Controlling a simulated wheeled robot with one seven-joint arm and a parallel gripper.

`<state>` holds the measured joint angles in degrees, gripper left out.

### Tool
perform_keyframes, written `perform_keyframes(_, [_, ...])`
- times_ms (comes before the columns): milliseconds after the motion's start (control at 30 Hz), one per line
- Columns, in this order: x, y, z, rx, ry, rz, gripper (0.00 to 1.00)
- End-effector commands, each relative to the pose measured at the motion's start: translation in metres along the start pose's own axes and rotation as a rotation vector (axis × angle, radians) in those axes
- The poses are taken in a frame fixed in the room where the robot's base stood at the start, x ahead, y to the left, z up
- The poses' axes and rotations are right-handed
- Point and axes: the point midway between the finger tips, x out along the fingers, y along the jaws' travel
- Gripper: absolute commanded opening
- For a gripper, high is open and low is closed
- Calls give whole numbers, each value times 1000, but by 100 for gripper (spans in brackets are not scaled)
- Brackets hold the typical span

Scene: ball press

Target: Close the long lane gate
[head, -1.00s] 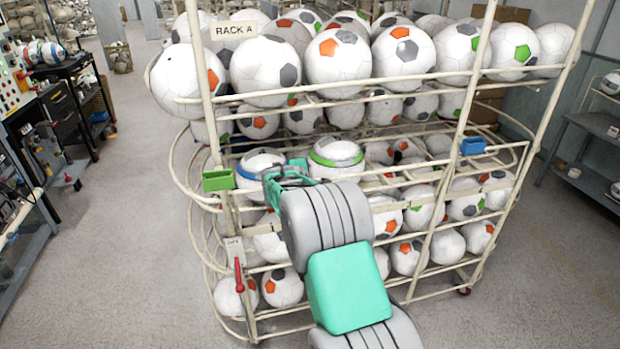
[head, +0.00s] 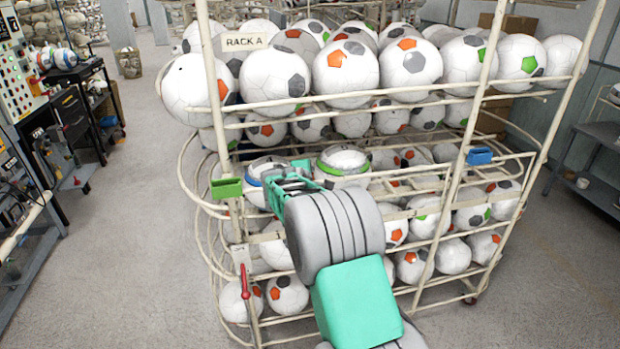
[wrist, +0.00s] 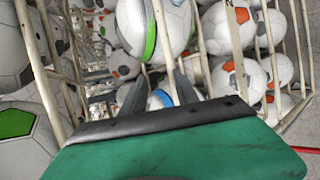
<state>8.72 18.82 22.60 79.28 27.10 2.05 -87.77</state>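The rack (head: 335,180) has white wire lanes full of balls. A green tab (head: 227,188) sits on its left post and a blue tab (head: 480,156) on its right post. I cannot tell which part is the long lane gate. My gripper (head: 276,180) is at the middle shelf, close to a blue-banded ball (head: 258,170) and a green-banded ball (head: 342,162). In the wrist view my gripper (wrist: 162,74) has two dark fingers standing apart with no part clearly held between them. The green-banded ball (wrist: 150,30) lies beyond them there. My arm hides part of the lower rack.
A red handle (head: 245,282) hangs on the left post near the lower lanes. A black cart (head: 75,120) and a control panel (head: 12,75) stand at the left. A grey shelf (head: 590,165) stands at the right. The floor (head: 140,230) left of the rack is clear.

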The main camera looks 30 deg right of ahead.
Motion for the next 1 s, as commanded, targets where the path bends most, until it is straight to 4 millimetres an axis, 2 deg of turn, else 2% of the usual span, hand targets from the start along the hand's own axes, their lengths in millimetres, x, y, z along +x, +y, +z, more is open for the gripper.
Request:
perform_keyframes(133, [-16, -1, -2, 0, 2, 3, 36])
perform_keyframes(400, [-69, 0, -2, 1, 3, 5, 36])
perform_keyframes(500, [-77, 0, 0, 1, 1, 4, 36])
perform_keyframes(900, [-79, 1, 0, 3, 0, 3, 36])
perform_keyframes(1000, [-79, 0, 0, 115, 0, -2, 36])
